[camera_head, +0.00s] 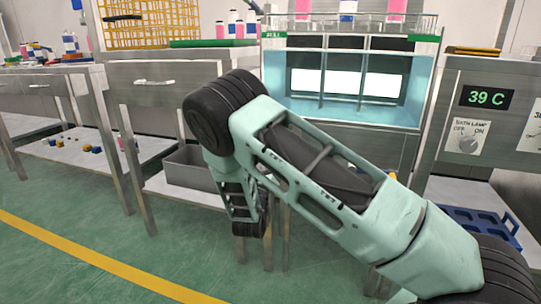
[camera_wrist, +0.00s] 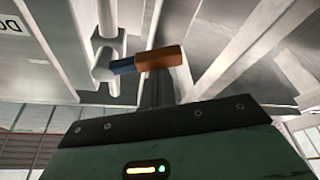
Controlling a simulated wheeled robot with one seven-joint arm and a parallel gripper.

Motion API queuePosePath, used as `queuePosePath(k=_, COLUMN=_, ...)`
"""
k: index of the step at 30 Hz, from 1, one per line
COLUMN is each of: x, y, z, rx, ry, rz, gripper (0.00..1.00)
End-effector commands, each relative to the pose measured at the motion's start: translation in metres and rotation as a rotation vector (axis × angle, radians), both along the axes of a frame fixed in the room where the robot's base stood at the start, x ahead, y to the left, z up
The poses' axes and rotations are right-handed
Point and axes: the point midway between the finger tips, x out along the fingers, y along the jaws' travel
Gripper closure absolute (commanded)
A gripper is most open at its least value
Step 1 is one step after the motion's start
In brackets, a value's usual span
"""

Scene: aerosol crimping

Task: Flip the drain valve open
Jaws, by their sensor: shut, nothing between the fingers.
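The drain valve shows in the wrist view as a pale grey vertical pipe with a fitting (camera_wrist: 106,55) and a short lever pointing sideways to the right. The lever has a blue part (camera_wrist: 123,66) by the fitting and an orange-brown end (camera_wrist: 160,58). My gripper (camera_wrist: 158,88) is shut and empty, its dark fingers at the orange end; I cannot tell whether they touch it. In the head view my arm hangs down in front of the water bath (camera_head: 345,112), and the valve is not visible there.
Metal legs and panels surround the valve in the wrist view. In the head view, a grey bin (camera_head: 188,170) stands on the lower shelf, a blue crate (camera_head: 480,228) is at right, and a control panel (camera_head: 488,98) reads 39 C. The green floor (camera_head: 60,215) at left is clear.

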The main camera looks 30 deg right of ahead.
Motion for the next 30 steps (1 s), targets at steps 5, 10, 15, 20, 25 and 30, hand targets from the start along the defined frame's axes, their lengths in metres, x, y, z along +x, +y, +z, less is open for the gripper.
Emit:
queuePosePath(k=5, x=0.000, y=-0.003, z=-0.005, rx=-0.106, ry=0.137, rz=-0.001, gripper=1.00)
queuePosePath(k=10, x=-0.003, y=-0.005, z=-0.015, rx=-0.204, ry=0.265, rz=0.001, gripper=1.00)
queuePosePath(k=15, x=-0.008, y=-0.009, z=-0.023, rx=-0.303, ry=0.391, rz=0.001, gripper=1.00)
queuePosePath(k=20, x=-0.014, y=-0.014, z=-0.031, rx=-0.398, ry=0.511, rz=-0.001, gripper=1.00)
queuePosePath(k=25, x=-0.020, y=-0.018, z=-0.037, rx=-0.493, ry=0.632, rz=-0.001, gripper=1.00)
queuePosePath(k=30, x=-0.026, y=-0.023, z=-0.042, rx=-0.575, ry=0.738, rz=0.000, gripper=1.00)
